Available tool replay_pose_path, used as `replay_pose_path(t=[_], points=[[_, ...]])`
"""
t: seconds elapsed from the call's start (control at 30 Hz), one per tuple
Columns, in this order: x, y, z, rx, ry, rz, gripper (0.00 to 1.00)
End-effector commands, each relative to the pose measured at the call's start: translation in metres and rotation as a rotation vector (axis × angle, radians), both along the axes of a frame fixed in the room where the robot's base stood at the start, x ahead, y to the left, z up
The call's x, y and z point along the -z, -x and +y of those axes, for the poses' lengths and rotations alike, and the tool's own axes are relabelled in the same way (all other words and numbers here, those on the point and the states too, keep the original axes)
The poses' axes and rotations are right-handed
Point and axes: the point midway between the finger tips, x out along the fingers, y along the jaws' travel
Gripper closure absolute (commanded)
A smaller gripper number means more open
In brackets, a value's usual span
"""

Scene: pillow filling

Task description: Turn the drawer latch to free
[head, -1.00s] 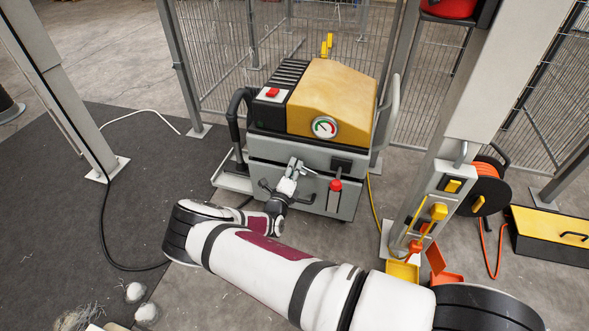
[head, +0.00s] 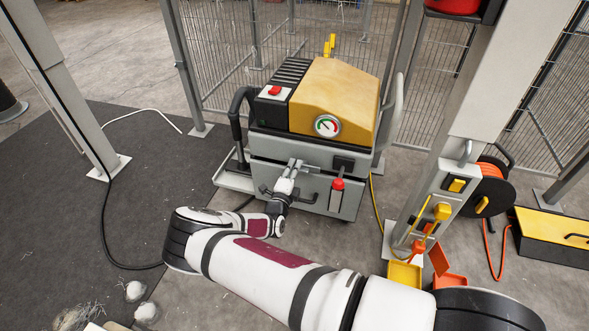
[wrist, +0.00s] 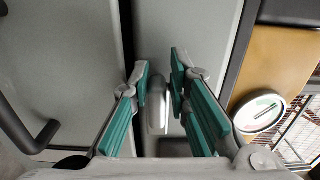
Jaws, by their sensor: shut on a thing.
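The grey machine (head: 260,145) stands ahead with a grey drawer front (head: 349,207) in its lower part. The drawer's dark handle (wrist: 42,138) shows at the left of the wrist view. My gripper (head: 295,163) is at the upper part of the drawer front, its two teal-padded fingers (wrist: 160,62) on either side of a small pale metal latch (wrist: 157,108). It is shut on the latch. In the wrist view the latch lies beside the dark drawer seam (wrist: 128,35), roughly in line with it. The fingers and wrist hide most of it in the head view.
A round gauge (head: 327,126) sits on the yellow cover (head: 335,88). A red-topped bottle (head: 337,196) is on the machine's front, right of my gripper. A grey post (head: 445,170) with an orange reel (head: 490,186) stands at the right. Mesh fencing (head: 235,60) closes the back.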

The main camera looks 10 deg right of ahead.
Motion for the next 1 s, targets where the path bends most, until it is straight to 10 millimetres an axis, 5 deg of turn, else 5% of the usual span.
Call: replay_pose_path(t=[0.2,0.23,0.3,0.67,1.0], points=[[0.008,0.001,0.006,-0.009,-0.009,0.016,1.00],[0.008,0.001,0.005,-0.009,-0.009,0.016,0.76],[0.007,0.001,0.005,-0.007,-0.009,0.015,0.67],[0.003,0.007,0.006,-0.003,-0.003,0.007,0.67],[0.004,0.060,0.037,-0.005,-0.005,0.009,0.67]])
